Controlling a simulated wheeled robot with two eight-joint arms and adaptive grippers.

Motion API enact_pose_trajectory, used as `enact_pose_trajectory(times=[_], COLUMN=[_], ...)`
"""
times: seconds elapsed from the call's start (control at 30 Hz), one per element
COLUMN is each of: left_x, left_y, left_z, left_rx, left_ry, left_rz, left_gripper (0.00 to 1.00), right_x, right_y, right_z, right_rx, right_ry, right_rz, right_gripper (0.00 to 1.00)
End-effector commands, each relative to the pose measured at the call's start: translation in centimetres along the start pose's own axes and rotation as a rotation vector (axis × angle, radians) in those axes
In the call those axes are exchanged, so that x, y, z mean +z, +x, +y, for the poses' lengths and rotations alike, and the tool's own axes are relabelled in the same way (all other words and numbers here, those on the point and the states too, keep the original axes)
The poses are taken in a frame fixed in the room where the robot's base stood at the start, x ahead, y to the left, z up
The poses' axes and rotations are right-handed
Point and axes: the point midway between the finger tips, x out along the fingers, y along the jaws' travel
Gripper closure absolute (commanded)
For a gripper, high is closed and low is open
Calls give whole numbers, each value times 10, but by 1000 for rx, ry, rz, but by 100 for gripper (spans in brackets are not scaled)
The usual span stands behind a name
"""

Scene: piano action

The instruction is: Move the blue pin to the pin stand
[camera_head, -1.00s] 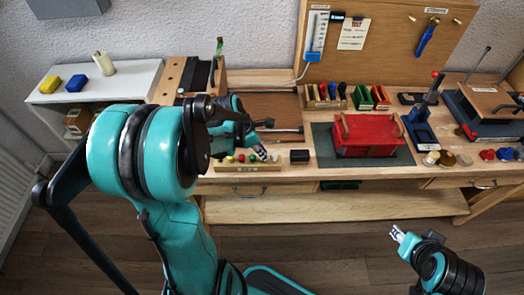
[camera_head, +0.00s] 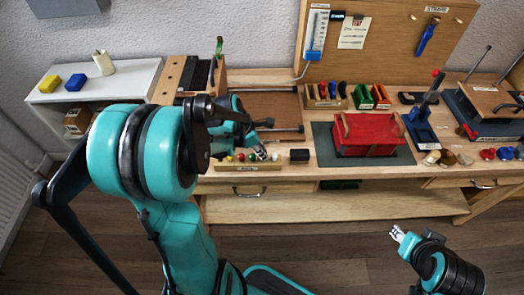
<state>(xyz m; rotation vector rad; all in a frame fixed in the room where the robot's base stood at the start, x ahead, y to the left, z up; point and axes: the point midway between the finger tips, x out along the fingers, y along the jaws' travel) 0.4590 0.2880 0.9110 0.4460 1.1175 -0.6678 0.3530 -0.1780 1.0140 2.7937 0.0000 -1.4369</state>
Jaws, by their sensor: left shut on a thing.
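The pin stand (camera_head: 247,168) is a light wooden strip with a small label at the front left edge of the workbench. Several small coloured pins (camera_head: 240,157), red, yellow and green among them, stand at it. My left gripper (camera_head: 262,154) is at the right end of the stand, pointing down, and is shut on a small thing. That thing is mostly hidden by the fingers; it is probably the blue pin, but I cannot make out its colour. My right gripper (camera_head: 397,234) is low in front of the bench, away from the pins, with nothing visible in it.
A small black box (camera_head: 299,155) stands just right of the pin stand. A red box (camera_head: 368,135) lies on a dark green mat (camera_head: 324,149). Racks of coloured-handled tools (camera_head: 325,95) stand behind. My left arm covers the bench's left part.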

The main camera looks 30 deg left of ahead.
Motion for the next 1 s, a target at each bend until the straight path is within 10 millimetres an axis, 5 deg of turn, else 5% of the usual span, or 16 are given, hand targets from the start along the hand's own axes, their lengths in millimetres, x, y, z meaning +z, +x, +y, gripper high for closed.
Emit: enact_pose_trajectory(times=[0.87,0.9,1.0], left_x=[-3,-3,-3], left_y=[7,7,7], left_z=[0,0,0], left_rx=[0,0,0], left_ry=[0,0,0], left_rz=[0,0,0], left_gripper=[98,71,58], right_x=[4,4,4], right_y=[6,6,6], right_z=[0,0,0], right_rx=[0,0,0], right_ry=[0,0,0], right_rz=[0,0,0], right_gripper=[62,62,62])
